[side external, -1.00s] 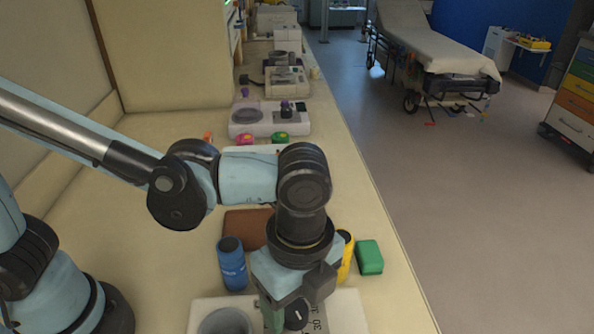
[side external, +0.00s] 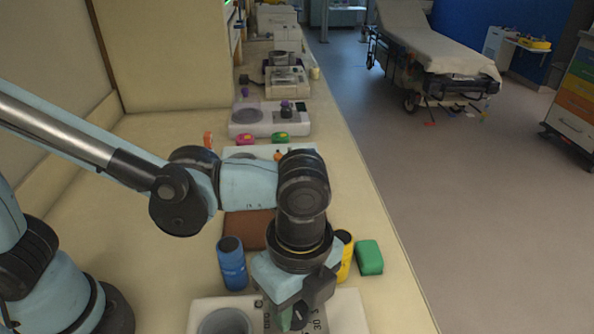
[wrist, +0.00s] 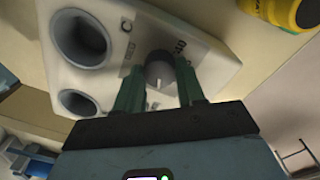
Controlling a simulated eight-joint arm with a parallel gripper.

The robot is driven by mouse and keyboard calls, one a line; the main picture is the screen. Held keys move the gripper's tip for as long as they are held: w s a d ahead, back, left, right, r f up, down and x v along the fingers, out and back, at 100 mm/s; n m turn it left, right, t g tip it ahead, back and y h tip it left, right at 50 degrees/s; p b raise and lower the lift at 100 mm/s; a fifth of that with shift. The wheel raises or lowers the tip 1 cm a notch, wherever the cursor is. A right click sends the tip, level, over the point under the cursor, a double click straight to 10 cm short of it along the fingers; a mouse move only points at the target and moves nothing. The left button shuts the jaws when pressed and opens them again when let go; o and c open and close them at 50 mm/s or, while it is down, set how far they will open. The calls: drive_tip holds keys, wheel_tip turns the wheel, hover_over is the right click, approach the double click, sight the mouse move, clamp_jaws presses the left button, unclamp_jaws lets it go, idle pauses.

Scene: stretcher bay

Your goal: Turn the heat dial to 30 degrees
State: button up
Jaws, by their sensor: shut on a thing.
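The heat dial (wrist: 159,70) is a dark grey round knob with a white pointer line, on a white device (wrist: 215,65). In the wrist view my gripper (wrist: 160,88) has one green finger on each side of the dial and is shut on it. Printed marks, including a 40 and a C, show beside the dial. In the side view the dial (side external: 300,317) is partly hidden by my gripper, and a printed 30 shows to its right. The exact mark the pointer meets cannot be read.
The device has round wells (wrist: 80,38) beside the dial. A blue bottle (side external: 231,263), a brown pad (side external: 243,230), a yellow bottle (side external: 346,258) and a green block (side external: 369,257) stand close behind. The bench's right edge drops to open floor.

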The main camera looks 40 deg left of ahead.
drive_tip(key=shift+n, duration=0.4)
drive_tip(key=n, duration=0.3)
drive_tip(key=shift+n, duration=0.3)
drive_tip(key=n, duration=0.4)
drive_tip(key=shift+n, duration=0.3)
drive_tip(key=o, duration=1)
drive_tip(key=shift+o, duration=0.2)
wheel_tip(320, 180, up, 12)
drive_tip(key=shift+w+a, duration=0.2)
drive_tip(key=shift+w, duration=0.05)
